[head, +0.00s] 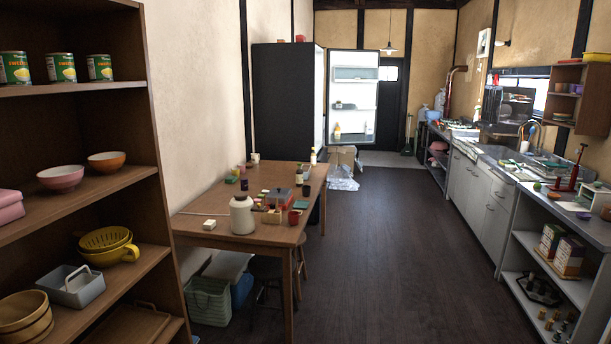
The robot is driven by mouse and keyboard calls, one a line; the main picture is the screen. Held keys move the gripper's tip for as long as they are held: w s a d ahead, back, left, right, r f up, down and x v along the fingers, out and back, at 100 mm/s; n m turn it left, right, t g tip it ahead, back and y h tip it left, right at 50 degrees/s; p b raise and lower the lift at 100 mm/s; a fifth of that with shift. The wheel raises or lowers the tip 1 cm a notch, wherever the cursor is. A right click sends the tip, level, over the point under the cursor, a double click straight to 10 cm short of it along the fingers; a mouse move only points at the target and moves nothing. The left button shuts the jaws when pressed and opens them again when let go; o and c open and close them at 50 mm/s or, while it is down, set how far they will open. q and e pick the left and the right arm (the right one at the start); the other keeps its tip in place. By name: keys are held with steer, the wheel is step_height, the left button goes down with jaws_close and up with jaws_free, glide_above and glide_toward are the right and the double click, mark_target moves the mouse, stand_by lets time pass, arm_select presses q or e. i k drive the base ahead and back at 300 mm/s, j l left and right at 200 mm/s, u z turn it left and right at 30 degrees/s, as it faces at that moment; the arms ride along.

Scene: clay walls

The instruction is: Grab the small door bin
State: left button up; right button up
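A dark fridge (284,95) stands at the far end of the room, against the left wall. Its white door (353,58) is open and its inner side faces me. An upper door bin (355,74) is pale and looks empty. A middle door shelf (362,110) holds a small dark item, and a lower door bin (354,138) holds a bottle or two. At this distance I cannot tell which is the small door bin. Neither of my grippers is in view.
A wooden table (205,236) with jars and boxes stands at left centre, a stool beneath it. An open shelf unit (118,188) is near left. Counters (491,205) line the right. Plastic wrapping (343,172) lies below the door. The dark floor (385,250) between is clear.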

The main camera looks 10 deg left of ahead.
mark_target(307, 168)
steer(key=i, duration=2.9)
steer(key=i+l+u, duration=0.1)
steer(key=i, duration=0.4)
steer(key=i+l+u, duration=0.15)
steer(key=i, duration=0.4)
steer(key=i+l+u, duration=0.1)
steer(key=i, duration=0.4)
steer(key=i+l+u, duration=0.1)
steer(key=i+l, duration=0.15)
steer(key=i, duration=0.25)
